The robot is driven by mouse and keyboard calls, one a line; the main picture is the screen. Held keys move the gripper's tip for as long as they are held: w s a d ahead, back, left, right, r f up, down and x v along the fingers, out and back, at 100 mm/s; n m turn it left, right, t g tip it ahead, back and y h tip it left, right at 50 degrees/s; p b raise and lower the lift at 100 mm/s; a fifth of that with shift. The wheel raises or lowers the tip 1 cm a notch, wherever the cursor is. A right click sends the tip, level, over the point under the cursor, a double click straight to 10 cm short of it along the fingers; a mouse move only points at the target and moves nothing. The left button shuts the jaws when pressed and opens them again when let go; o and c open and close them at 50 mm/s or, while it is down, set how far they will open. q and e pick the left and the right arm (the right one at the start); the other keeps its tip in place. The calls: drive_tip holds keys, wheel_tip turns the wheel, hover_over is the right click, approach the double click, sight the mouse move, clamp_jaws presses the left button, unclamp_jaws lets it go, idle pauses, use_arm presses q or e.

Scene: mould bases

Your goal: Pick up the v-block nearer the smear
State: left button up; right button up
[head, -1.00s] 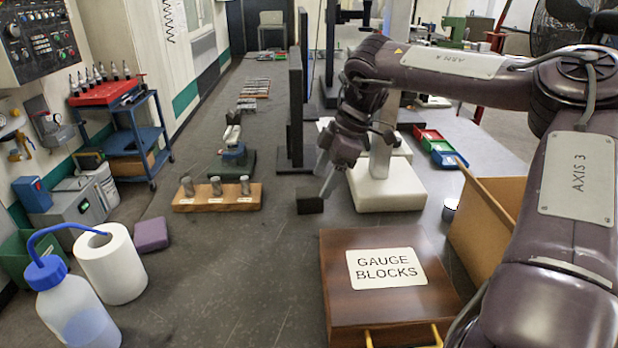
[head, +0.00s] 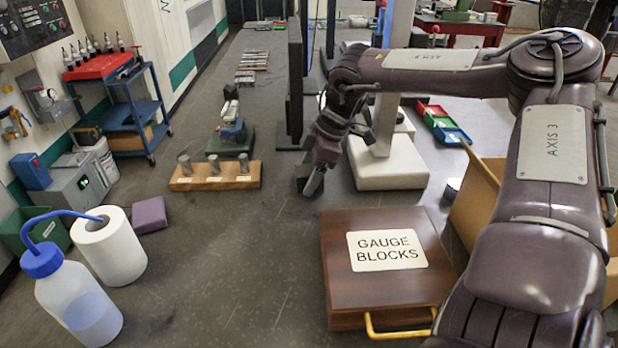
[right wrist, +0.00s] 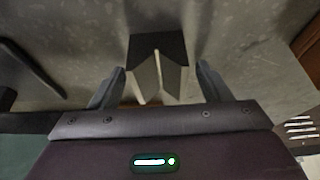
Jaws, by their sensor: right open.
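A dark v-block (head: 302,184) stands on the grey bench top, left of the white pedestal base. My right gripper (head: 314,186) is at this block and partly hides it. In the right wrist view the v-block (right wrist: 158,46) shows a dark face and a pale V-shaped notch, between the open fingers of the right gripper (right wrist: 160,76). A gap shows on each side, so the fingers are apart from it. I cannot make out a smear or a second v-block with certainty. My left gripper is not in view.
A brown gauge-blocks case (head: 335,268) lies in front of the right gripper. The white pedestal base (head: 390,172) stands close on its right, and a tall dark plate (head: 295,85) behind. A wooden holder (head: 214,183) with metal cylinders is to the left.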

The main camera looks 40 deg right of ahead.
clamp_jaws()
drive_tip(key=shift+w+r, duration=0.1)
idle(0.3)
drive_tip(key=shift+r, duration=0.1)
